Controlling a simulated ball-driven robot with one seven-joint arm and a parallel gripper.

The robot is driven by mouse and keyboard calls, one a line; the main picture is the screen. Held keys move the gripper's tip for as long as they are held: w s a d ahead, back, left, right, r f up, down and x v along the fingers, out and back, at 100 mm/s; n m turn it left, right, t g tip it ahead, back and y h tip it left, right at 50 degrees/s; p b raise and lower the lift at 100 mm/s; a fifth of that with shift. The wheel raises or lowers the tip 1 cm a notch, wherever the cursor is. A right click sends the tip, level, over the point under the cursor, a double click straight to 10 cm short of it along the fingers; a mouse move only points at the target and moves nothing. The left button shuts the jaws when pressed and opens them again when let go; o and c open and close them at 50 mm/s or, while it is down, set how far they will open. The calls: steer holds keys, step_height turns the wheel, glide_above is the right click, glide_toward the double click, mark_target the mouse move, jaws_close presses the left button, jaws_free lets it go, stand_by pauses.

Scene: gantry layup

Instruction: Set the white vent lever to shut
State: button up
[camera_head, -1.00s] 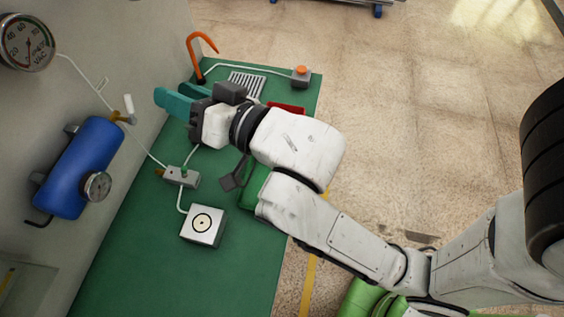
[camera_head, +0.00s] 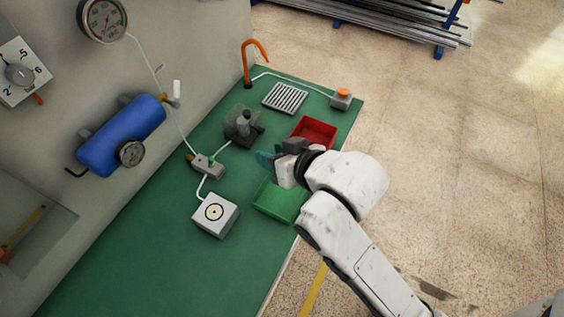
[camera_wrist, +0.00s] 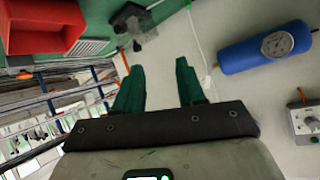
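The white vent lever (camera_head: 177,88) stands upright in the head view. It sits on a small brass fitting (camera_head: 171,101) at the right end of the blue tank (camera_head: 122,135) on the wall. In the wrist view the blue tank (camera_wrist: 245,55) lies right of my fingers; the lever is too small there to make out surely. My gripper (camera_head: 266,160) is over the green bench, right of the lever and well apart from it. In the wrist view my gripper (camera_wrist: 160,75) has its two teal fingers spread, with nothing between them.
On the bench are a red bin (camera_head: 326,125), a green bin (camera_head: 272,206), a dark clear-cased fixture (camera_head: 243,125), a small valve block (camera_head: 207,167) and a white box (camera_head: 228,222). An orange hook (camera_head: 247,65) rises at the back. Bare bench lies at the front left.

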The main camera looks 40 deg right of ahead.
steer(key=shift+s+d+f+n+g, duration=0.15)
steer(key=shift+s+f+g, duration=0.2)
steer(key=shift+f, duration=0.35)
steer(key=shift+s+d+f+n+g, duration=0.15)
steer(key=shift+s+f+g, duration=0.15)
steer(key=shift+f, duration=0.4)
